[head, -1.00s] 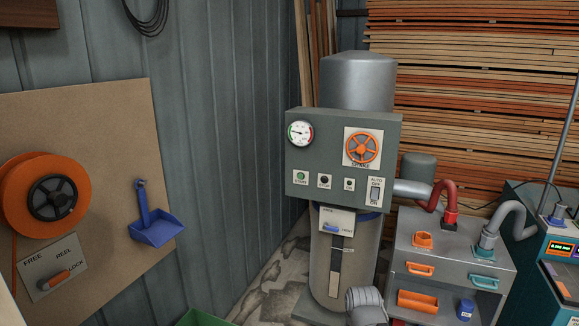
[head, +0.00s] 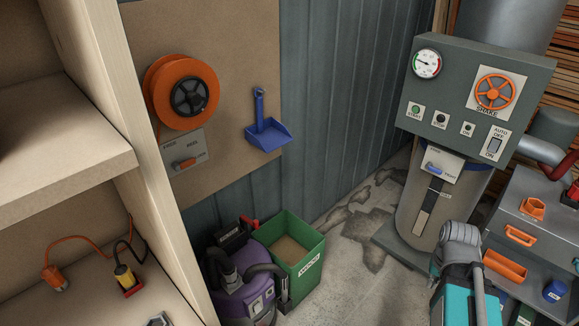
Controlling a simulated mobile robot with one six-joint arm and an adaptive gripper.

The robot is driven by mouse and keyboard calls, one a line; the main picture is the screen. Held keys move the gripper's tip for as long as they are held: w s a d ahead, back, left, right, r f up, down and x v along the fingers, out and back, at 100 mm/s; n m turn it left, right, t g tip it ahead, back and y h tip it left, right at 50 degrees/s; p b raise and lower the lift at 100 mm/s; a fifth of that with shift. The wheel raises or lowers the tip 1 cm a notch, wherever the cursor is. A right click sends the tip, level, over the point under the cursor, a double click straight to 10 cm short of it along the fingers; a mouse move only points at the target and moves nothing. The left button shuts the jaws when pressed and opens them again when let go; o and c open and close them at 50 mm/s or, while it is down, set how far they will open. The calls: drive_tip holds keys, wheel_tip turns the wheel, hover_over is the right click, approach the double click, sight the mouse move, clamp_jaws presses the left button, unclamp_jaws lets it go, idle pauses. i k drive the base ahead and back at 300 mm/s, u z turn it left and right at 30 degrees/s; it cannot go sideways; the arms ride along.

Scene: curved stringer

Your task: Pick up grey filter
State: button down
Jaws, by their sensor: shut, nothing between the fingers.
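I cannot make out a grey filter for certain in the head view. My gripper is not in view.
A purple vacuum (head: 247,297) stands against a green bin (head: 300,258). A pale wooden shelf (head: 75,160) fills the left. The grey machine (head: 478,85) and grey cabinet (head: 538,225) stand right. Bare concrete floor (head: 350,285) lies between.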

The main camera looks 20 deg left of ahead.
sight(223, 236)
drive_tip(key=u, duration=1.7)
drive_tip(key=k, duration=0.65)
drive_tip(key=z, duration=0.3)
drive_tip(key=i, duration=0.95)
